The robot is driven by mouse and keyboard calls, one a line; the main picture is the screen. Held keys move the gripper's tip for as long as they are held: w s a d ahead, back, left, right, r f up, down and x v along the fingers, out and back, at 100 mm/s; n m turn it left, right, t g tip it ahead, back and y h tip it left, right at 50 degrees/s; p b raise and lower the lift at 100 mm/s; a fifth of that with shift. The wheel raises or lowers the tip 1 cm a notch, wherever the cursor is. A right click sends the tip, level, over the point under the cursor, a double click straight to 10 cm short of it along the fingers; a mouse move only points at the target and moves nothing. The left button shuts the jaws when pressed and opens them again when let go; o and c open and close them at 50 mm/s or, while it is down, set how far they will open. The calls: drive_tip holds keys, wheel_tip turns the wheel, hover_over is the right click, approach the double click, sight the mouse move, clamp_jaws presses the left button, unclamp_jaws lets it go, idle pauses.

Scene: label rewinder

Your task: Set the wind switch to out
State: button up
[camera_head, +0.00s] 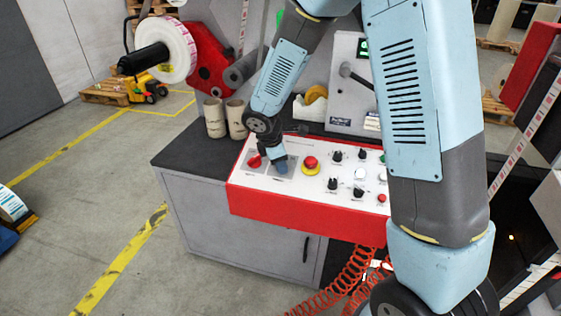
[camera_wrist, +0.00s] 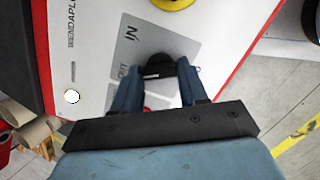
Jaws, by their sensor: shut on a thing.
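The wind switch (camera_wrist: 158,69) is a black knob on a grey plate (camera_wrist: 143,46) marked IN and OUT. It sits between the two blue fingers of my gripper (camera_wrist: 158,86) in the wrist view, and the fingers are shut on it. The IN mark is on the side away from my wrist and OUT is to the left of the knob. I cannot tell which mark the knob points to. In the head view my gripper (camera_head: 282,166) is down on the white panel and hides the switch.
The white and red control panel (camera_head: 300,203) also holds a red rotary switch (camera_head: 254,161) left of my gripper and a red emergency button (camera_head: 311,163) on yellow to its right. Several black knobs are further right. Two cardboard cores (camera_head: 214,118) stand behind. Red coiled hoses hang in front.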

drive_tip(key=o, duration=1.1)
drive_tip(key=shift+c, duration=0.2)
drive_tip(key=v, duration=1.3)
drive_tip(key=shift+r, duration=0.3)
drive_tip(key=shift+s+a, duration=0.1)
drive_tip(key=s+d+r+m+t+y, duration=0.1)
drive_tip(key=s+d+r+m, duration=0.6)
drive_tip(key=s+d+m, duration=0.3)
drive_tip(key=s+d+r+m+t+y, duration=0.1)
drive_tip(key=s+d+r+m, duration=0.6)
drive_tip(key=s+d+m, duration=0.3)
drive_tip(key=shift+s+d+y, duration=0.3)
drive_tip(key=shift+s+d, duration=0.45)
drive_tip(key=shift+d, duration=0.45)
